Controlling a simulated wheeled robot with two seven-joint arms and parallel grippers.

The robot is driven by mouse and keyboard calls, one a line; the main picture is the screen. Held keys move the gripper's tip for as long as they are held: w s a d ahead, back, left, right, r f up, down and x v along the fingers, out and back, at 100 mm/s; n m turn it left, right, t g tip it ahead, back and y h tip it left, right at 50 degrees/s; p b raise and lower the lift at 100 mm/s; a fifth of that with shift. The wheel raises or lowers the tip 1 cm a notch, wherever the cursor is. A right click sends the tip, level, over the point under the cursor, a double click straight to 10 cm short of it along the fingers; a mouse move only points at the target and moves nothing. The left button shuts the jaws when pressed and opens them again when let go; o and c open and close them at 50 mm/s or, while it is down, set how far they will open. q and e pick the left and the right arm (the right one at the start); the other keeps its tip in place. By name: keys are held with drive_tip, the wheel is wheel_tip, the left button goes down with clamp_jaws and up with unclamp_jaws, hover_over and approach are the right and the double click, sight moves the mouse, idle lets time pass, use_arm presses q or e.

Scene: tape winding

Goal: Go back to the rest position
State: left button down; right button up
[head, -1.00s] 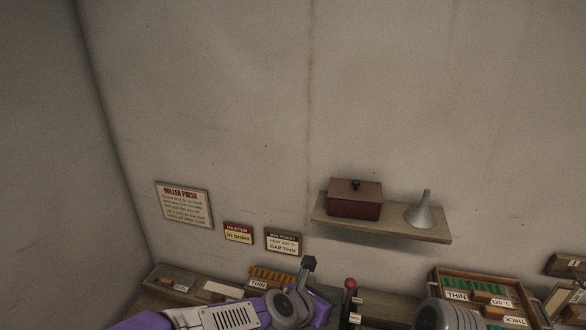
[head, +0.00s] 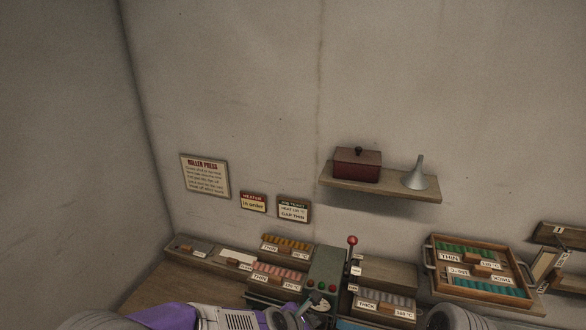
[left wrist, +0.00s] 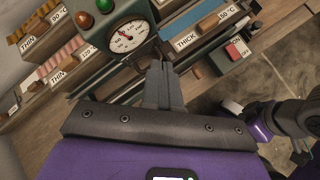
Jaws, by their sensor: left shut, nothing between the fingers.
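My left arm, purple and grey, comes in along the bottom edge of the head view. In the left wrist view my left gripper (left wrist: 163,82) is shut and empty, with its fingers together in front of the roller press. The green press housing (head: 325,268) stands at the lower middle of the head view, with a red-knobbed lever (head: 352,241) beside it. Its round dial (left wrist: 128,37) shows in the left wrist view. My right gripper is not clearly in view; a grey, rounded part of my body shows at the bottom right of the head view.
Trays of tape pieces labelled THIN (head: 286,243) and THICK (head: 384,303) flank the press. A wooden tray (head: 428,262) with green and teal pieces is at the right. A wall shelf (head: 385,190) holds a red box (head: 357,164) and a funnel (head: 416,175).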

use_arm(q)
drive_tip(key=s+a+f+m+g+y+b, duration=0.1)
drive_tip(key=s+a+f+m+b, duration=0.2)
drive_tip(key=f, duration=0.5)
drive_tip(key=s+a+f+m+g+b, duration=0.1)
drive_tip(key=s+a+f+m, duration=0.25)
drive_tip(key=f, duration=0.55)
drive_tip(key=s+a+f+m+g+y+b, duration=0.15)
drive_tip(key=a+f+m, duration=0.25)
drive_tip(key=f, duration=0.4)
drive_tip(key=s+a+f+m+g+b, duration=0.1)
drive_tip(key=s+a+f+m+b, duration=0.1)
drive_tip(key=s+f+m, duration=0.3)
drive_tip(key=s+a+f+m+g+b, duration=0.1)
drive_tip(key=s+f+m+b, duration=0.2)
drive_tip(key=s+f, duration=0.4)
drive_tip(key=shift+s+a+f+m+h, duration=0.25)
drive_tip(key=shift+s+a+m+h, duration=0.15)
drive_tip(key=shift+s+m, duration=0.4)
